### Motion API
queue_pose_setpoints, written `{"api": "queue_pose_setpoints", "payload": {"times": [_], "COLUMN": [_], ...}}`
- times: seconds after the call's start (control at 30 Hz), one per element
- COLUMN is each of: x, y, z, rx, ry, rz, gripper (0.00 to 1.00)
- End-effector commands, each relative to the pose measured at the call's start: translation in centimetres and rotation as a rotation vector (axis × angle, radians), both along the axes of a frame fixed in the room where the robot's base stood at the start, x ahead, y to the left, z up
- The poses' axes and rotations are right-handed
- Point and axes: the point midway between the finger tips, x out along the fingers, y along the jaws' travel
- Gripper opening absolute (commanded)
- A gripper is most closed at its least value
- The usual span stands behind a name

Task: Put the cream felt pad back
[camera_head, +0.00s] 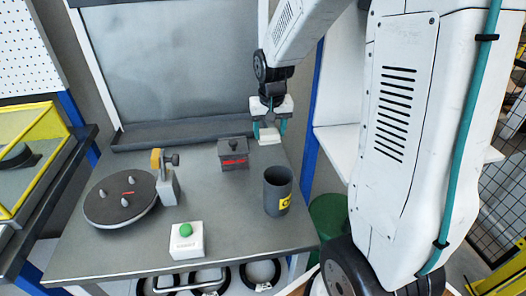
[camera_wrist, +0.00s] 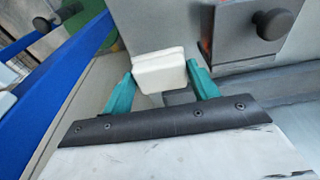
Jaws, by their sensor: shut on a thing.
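The cream felt pad (camera_head: 270,139) is a small pale block at the back right of the grey workbench (camera_head: 130,245). My gripper (camera_head: 269,131) points down and is shut on it, with one teal finger on each side. In the wrist view the pad (camera_wrist: 160,72) sits between the two fingertips (camera_wrist: 160,78). Whether it touches the bench or hangs above it, I cannot tell. A dark grey lidded box (camera_head: 233,155) with a knob and a red label stands just left of the pad.
A dark grey cup (camera_head: 278,191) with a yellow label stands in front of the gripper. A round turntable (camera_head: 118,198) with pegs, a clamp post (camera_head: 167,186) and a green-button box (camera_head: 186,240) stand further left. The bench's right edge is close, with a blue post (camera_head: 314,100) beyond.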

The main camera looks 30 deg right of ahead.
Motion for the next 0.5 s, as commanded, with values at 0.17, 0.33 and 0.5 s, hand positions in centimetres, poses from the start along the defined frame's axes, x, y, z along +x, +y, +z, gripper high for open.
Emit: {"api": "queue_pose_setpoints", "payload": {"times": [0.17, 0.33, 0.5], "x": [0.0, 0.0, 0.0], "y": [-0.2, -0.1, 0.1], "z": [-2.4, -3.8, -6.1], "rx": [0.001, 0.001, 0.001], "ry": [0.001, 0.002, 0.002], "rz": [-0.003, -0.002, 0.0], "gripper": [0.38, 0.38, 0.38]}}
